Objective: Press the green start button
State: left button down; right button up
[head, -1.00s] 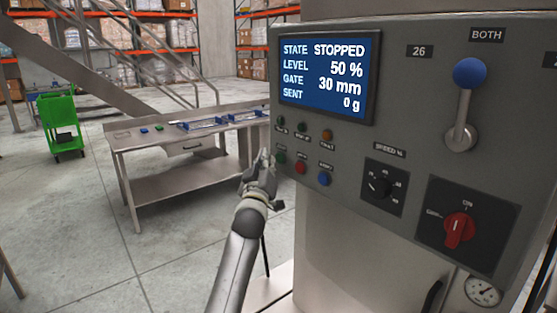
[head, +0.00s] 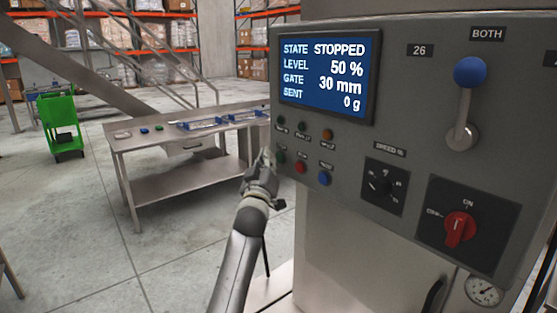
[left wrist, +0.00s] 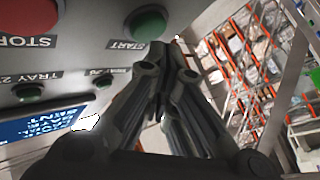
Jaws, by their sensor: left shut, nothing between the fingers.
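The green start button (head: 281,157) is at the left end of the lower row on the grey control panel (head: 400,135). My left gripper (head: 267,156) is shut and empty, just left of the button in the head view. In the left wrist view the button (left wrist: 146,24) shows large above the START label, and the closed fingertips (left wrist: 168,50) are close beside its lower right. Whether they touch it I cannot tell. The display (head: 325,77) reads STATE STOPPED, level 50 %, gate 30 mm, sent 0 g. My right gripper is not in view.
A speed knob (head: 380,187), red switch (head: 459,229) and blue-knobbed lever (head: 469,73) are further right. A steel table (head: 180,177) stands behind, left.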

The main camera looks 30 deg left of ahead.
pick_arm(q)
jog(key=shift+w+d, duration=0.1)
jog(key=shift+w, duration=0.15)
jog(key=shift+w+d+b, duration=0.15)
jog(key=shift+w+b, duration=0.15)
jog(key=shift+w, duration=0.05)
dwell(0.6)
jog(key=shift+s, duration=0.15)
dwell(0.3)
jog(key=shift+s+a+p, duration=0.3)
jog(key=shift+s+p, duration=0.25)
jog(key=shift+s, duration=0.1)
jog(key=s+p, duration=0.1)
jog(key=s+a, duration=0.1)
jog(key=s, duration=0.1)
jog(key=s+a+p, duration=0.1)
jog(key=shift+s+p, duration=0.3)
dwell(0.7)
